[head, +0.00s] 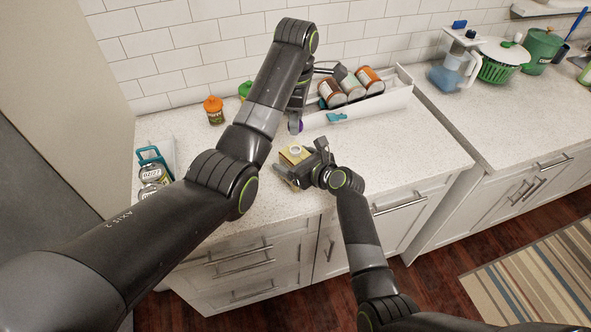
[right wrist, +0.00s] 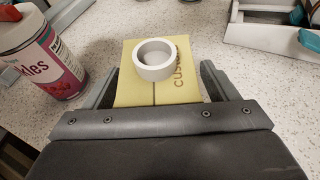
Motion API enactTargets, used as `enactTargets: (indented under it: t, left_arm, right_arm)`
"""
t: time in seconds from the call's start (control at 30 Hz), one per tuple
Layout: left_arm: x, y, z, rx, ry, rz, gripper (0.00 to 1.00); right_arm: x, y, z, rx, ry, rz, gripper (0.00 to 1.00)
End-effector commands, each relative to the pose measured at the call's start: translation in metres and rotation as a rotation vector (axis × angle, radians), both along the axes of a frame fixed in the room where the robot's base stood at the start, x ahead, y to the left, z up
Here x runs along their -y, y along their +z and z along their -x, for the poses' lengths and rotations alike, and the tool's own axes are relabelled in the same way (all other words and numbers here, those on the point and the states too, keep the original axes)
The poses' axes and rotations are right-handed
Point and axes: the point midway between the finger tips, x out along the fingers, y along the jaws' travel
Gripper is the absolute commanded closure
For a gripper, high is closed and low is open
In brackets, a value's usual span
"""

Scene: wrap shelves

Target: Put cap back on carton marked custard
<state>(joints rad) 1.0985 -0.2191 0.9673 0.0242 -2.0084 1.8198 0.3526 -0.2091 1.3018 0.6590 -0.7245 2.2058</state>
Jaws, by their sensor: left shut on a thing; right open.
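The yellow custard carton (right wrist: 133,92) stands between the fingers of my right gripper (right wrist: 160,88). Its round white spout (right wrist: 154,60) is bare on top, and part of the word "custard" shows beside it. The carton also shows on the counter in the head view (head: 291,158). My right gripper is open, with a finger on each side of the carton. My left gripper (head: 296,122) is above and behind the carton, shut on a small purple cap (head: 300,127), which is mostly hidden by the fingers.
A jar with a red lid and purple label (right wrist: 55,62) stands left of the carton in the right wrist view. A white bin (head: 378,106) with several cans is behind. An orange-lidded jar (head: 213,111) is at the back; a teal-handled holder with cans (head: 153,172) is at left.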

Motion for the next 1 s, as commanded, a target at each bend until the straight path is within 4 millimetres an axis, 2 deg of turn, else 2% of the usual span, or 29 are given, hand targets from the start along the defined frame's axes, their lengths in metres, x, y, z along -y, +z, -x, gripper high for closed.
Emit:
enactTargets:
  t: [0.33,0.83,0.93,1.0]
  left_arm:
    - [0.000,0.000,0.000,0.000,0.000,0.000,0.90]
    - [0.000,0.000,0.000,0.000,0.000,0.000,0.90]
    - [0.000,-0.003,0.000,-0.001,0.000,0.000,0.90]
    - [0.000,-0.012,0.001,-0.003,0.000,0.000,0.90]
  right_arm:
    - [-0.001,-0.001,-0.001,0.000,0.000,0.000,0.20]
    - [-0.001,-0.001,-0.001,-0.001,0.000,-0.001,0.85]
    - [-0.001,-0.001,-0.001,-0.001,0.000,-0.001,0.86]
    - [-0.001,-0.001,-0.001,-0.001,0.000,-0.001,0.86]
